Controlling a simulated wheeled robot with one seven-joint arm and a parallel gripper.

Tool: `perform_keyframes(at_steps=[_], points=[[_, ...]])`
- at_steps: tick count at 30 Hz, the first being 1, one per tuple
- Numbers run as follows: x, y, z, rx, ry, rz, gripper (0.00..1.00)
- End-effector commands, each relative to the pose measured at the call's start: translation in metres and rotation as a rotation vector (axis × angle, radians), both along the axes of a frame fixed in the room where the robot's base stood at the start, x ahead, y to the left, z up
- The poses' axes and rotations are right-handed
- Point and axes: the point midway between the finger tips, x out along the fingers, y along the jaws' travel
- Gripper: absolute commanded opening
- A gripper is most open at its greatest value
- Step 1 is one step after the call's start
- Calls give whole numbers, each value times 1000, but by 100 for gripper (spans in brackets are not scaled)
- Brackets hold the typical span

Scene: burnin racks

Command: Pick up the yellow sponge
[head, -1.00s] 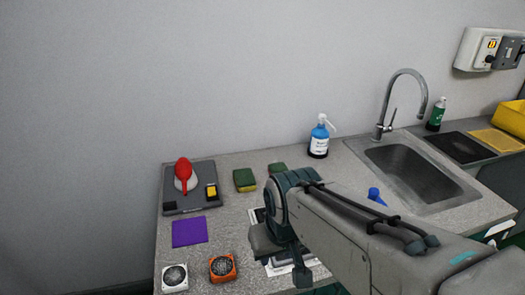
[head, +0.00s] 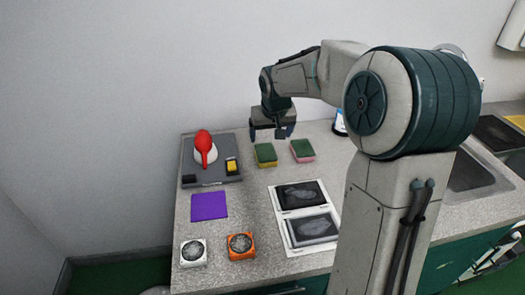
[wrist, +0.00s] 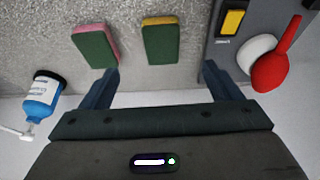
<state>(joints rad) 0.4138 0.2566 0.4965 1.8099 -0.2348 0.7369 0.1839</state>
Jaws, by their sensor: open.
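The yellow sponge (head: 265,155) has a green top layer and lies on the worktop, right of the grey tray. In the wrist view the yellow sponge (wrist: 161,44) is ahead of the fingertips, about midway between the fingers' lines, and not between them. A similar sponge with a pink base (head: 302,151) lies to its right; the pink sponge (wrist: 95,46) is on the left in the wrist view. My gripper (wrist: 160,72) is open and empty. In the head view my gripper (head: 273,131) is just behind the sponges; its fingers are partly hidden.
The grey tray (head: 214,170) holds a red blower and a small yellow item. A purple square (head: 208,206), a white fan (head: 193,252), an orange fan (head: 241,246) and dark plates (head: 300,195) lie in front. A blue bottle (wrist: 42,98) stands beside the pink sponge.

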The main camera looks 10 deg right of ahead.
Motion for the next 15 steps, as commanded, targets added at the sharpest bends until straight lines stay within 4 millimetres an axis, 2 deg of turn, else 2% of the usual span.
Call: perform_keyframes(at_steps=[5, 15], points=[[18, -1, -8, 22, -12, -3, 85], [42, 0, -65, 23, -11, 0, 85]])
